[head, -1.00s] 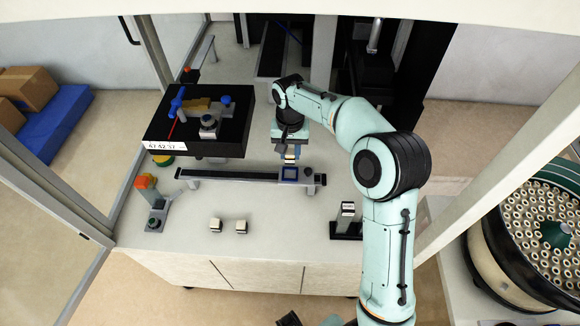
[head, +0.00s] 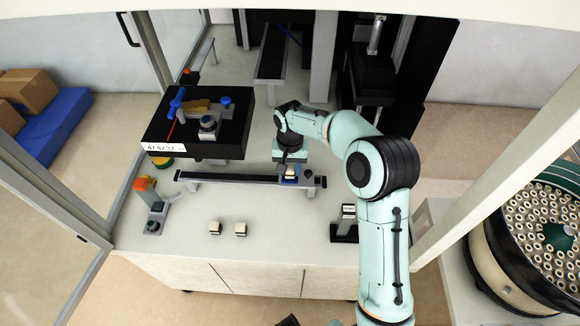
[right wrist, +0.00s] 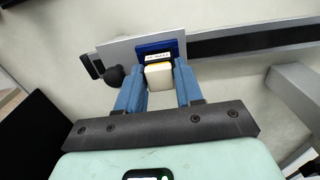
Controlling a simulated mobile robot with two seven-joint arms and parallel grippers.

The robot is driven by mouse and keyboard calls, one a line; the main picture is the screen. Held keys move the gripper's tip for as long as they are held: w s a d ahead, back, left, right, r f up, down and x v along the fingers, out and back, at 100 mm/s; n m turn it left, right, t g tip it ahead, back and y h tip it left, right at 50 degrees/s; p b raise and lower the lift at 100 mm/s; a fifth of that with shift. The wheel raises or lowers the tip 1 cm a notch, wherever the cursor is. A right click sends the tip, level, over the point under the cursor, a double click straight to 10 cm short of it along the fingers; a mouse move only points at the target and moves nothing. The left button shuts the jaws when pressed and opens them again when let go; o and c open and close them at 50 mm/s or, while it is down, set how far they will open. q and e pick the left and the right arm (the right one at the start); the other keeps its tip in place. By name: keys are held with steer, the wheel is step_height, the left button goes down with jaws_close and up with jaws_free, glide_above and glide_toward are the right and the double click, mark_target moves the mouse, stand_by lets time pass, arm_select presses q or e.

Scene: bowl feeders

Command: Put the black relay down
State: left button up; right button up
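My right gripper (head: 290,168) is low over the blue nest (right wrist: 149,46) at the right end of the black rail. In the right wrist view its two blue fingers (right wrist: 160,85) stand close on both sides of a small block, which I take for the relay (right wrist: 159,76). The block shows a cream face and a yellow edge; no black side of it is clear. It is at the nest, beside a small white label. It also shows in the head view (head: 290,172). I cannot tell whether it is fully seated. My left gripper is not in view.
Two small cream-topped blocks (head: 227,229) stand on the front of the table (head: 185,240). A black holder (head: 343,233) is at the right, and a black raised fixture (head: 205,145) at the left behind the rail (head: 230,179). A bowl feeder (head: 545,235) is far right.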

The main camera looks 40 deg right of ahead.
mark_target(290, 169)
steer(key=shift+o, duration=1.2)
steer(key=shift+r, duration=0.3)
step_height(290, 169, up, 12)
steer(key=p, duration=0.1)
steer(key=shift+p, duration=0.35)
steer(key=shift+f, duration=0.15)
